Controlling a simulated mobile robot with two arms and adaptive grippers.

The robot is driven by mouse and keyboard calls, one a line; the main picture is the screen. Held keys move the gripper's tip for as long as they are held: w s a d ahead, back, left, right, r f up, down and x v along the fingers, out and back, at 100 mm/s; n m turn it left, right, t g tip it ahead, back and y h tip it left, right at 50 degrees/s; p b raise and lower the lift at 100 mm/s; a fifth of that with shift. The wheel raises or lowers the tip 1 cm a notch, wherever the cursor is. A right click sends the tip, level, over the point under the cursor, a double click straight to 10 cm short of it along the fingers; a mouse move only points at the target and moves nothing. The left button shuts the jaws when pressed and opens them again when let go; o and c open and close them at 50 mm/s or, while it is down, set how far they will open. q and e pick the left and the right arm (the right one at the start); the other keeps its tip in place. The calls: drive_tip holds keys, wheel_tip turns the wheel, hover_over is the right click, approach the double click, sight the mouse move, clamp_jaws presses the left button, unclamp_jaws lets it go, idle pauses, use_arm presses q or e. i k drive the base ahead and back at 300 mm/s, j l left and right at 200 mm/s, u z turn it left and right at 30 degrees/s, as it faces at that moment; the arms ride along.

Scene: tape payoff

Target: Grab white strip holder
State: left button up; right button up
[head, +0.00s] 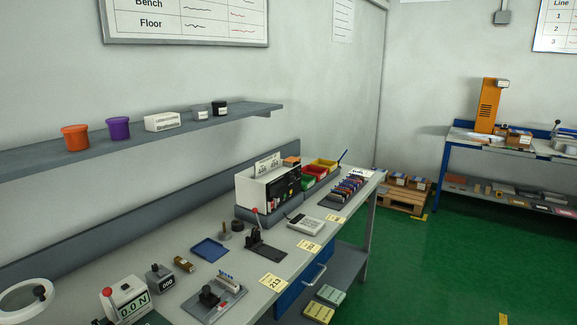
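A white ring-shaped reel (45,285) with a dark knob beside its rim sits at the near left end of the grey workbench, cut off by the picture edge. A white box-like holder (257,192) with dark slots and labels stands in a grey tray farther along the bench. I cannot tell for sure which of these is the white strip holder. Neither of my grippers shows in the head view.
The bench (215,282) also carries a force gauge (130,297), a black-handled fixture (213,298), a blue tray (210,249), a lever press (264,243) and a grey keypad device (306,226). A shelf (100,149) overhangs its back. Green floor (440,270) is clear at right.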

sight(232, 287)
drive_tip(key=i+l, duration=0.45)
drive_tip(key=l, duration=0.15)
drive_tip(key=i+l+u, duration=0.2)
drive_tip(key=u, duration=0.15)
drive_tip(key=i+l+u, duration=0.15)
drive_tip(key=l+u, duration=0.2)
drive_tip(key=i+l+u, duration=0.1)
drive_tip(key=l+u, duration=0.3)
